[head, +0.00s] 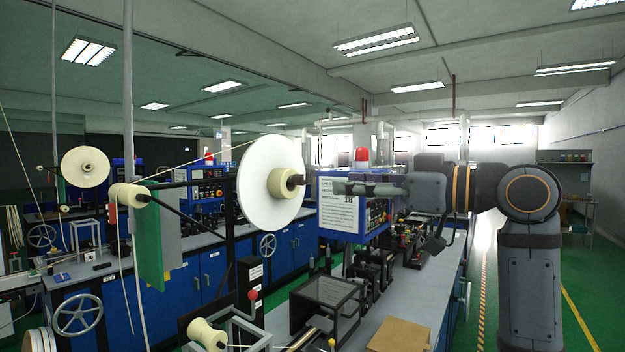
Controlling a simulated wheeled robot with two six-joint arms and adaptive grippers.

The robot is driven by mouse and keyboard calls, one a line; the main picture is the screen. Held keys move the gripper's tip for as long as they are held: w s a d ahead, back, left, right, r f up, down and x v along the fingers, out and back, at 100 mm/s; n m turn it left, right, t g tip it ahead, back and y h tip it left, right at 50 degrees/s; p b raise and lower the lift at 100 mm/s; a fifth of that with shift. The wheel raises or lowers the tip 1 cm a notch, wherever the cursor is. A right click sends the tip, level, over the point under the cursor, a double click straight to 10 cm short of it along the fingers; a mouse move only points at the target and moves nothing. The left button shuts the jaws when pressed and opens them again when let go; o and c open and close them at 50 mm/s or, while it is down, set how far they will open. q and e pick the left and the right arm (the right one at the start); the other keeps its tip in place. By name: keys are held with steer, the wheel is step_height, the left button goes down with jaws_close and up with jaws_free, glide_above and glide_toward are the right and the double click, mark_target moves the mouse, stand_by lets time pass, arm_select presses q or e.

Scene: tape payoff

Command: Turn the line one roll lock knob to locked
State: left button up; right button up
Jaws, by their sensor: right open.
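A large white tape roll (262,190) hangs on a dark arm in the middle of the head view. At its hub is a dark brown knob (294,182), facing right; whether it stands at locked cannot be read. My right gripper (338,187) comes in from the right, with its fingers pointing left towards the knob. It is open and empty, and a small gap shows between its fingertips and the knob. My left gripper is not in view.
A blue control box (345,222) with a white label sheet and a red beacon (361,155) stands behind my right gripper. A second roll (85,160) is farther left. Below are a cardboard box (399,336), a dark clear-topped case (326,300) and a red ball-ended lever (252,295).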

mark_target(304, 180)
steer(key=p+x, duration=0.3)
steer(key=x, duration=0.5)
steer(key=shift+s+a+r, duration=0.1)
steer(key=shift+a+r, duration=0.05)
steer(key=shift+a, duration=0.1)
steer(key=shift+w+a, duration=0.2)
steer(key=shift+w, duration=0.1)
jaws_close()
